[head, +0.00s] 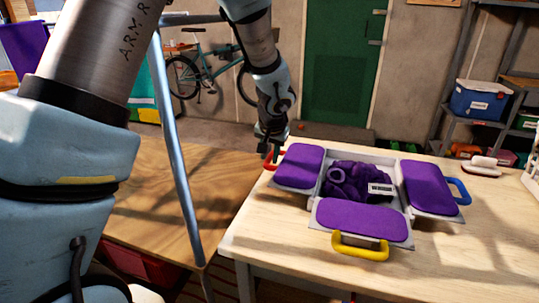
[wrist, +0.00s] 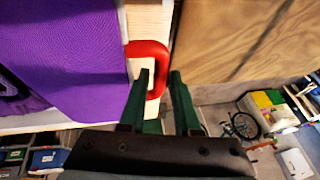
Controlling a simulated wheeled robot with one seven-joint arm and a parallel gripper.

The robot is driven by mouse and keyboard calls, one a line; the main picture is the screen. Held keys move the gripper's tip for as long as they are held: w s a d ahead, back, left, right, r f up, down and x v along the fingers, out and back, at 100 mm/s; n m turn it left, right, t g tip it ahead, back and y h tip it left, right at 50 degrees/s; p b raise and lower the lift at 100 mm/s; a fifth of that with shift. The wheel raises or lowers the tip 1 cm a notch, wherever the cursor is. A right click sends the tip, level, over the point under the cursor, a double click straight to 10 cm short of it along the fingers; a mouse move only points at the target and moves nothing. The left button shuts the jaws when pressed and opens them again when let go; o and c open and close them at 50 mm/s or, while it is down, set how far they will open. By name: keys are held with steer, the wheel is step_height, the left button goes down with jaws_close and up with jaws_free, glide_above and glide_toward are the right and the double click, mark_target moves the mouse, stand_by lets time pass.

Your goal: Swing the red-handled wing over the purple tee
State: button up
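The folding board (head: 322,190) lies on the light wooden table with its wings spread flat. The red-handled wing (head: 298,166) is the left one, with a purple pad; it fills the left of the wrist view (wrist: 65,60). Its red handle (head: 270,160) sticks out to the left and shows as a C shape in the wrist view (wrist: 158,58). The purple tee (head: 352,181) lies bunched in the middle, with a white label. My gripper (head: 270,157) is open and empty at the red handle. In the wrist view its fingertips (wrist: 161,74) appear either side of the handle's outer bar; contact is unclear.
The yellow-handled wing (head: 362,218) lies at the front and the blue-handled wing (head: 432,187) at the right. A lower brown tabletop (head: 160,205) adjoins on the left. A white-and-brown brush-like item (head: 482,167) lies at the back right. The table's right front is clear.

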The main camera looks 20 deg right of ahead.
jaws_close()
stand_by(1.2)
